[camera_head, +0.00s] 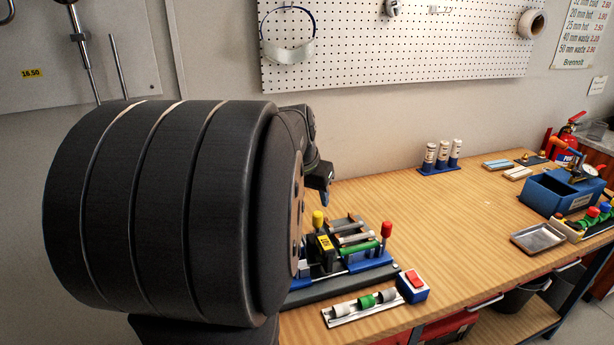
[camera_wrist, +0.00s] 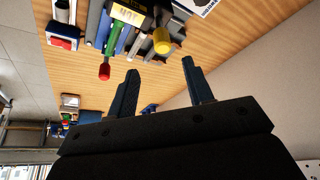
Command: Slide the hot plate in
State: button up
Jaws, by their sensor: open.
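The hot plate, a dark block with a yellow label (camera_head: 326,243), sits in the fixture on the bench; its label reads HOT in the wrist view (camera_wrist: 127,14). A yellow knob (camera_head: 318,218) stands beside it and also shows in the wrist view (camera_wrist: 162,40). A red-knobbed handle (camera_head: 386,230) is at the fixture's right, with a green bar (camera_head: 360,247) nearby. My gripper (camera_wrist: 158,68) is open and empty, its two blue fingers spread. In the head view it hangs above and behind the fixture, apart from it. My arm hides the fixture's left part.
A box with a red button (camera_head: 413,284) and a white tray (camera_head: 345,315) with pipe pieces lie in front. Several white bottles (camera_head: 442,155), a metal tray (camera_head: 538,238) and a blue box (camera_head: 560,193) stand farther right. The bench's middle is clear.

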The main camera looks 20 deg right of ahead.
aim_at(317, 214)
jog(key=v, duration=0.7)
jog(key=shift+f, duration=0.1)
jog(key=x, duration=1.7)
jog(key=shift+w+f, duration=0.15)
jog(key=shift+f, duration=0.05)
jog(key=shift+w, duration=0.15)
jog(key=shift+r, duration=0.1)
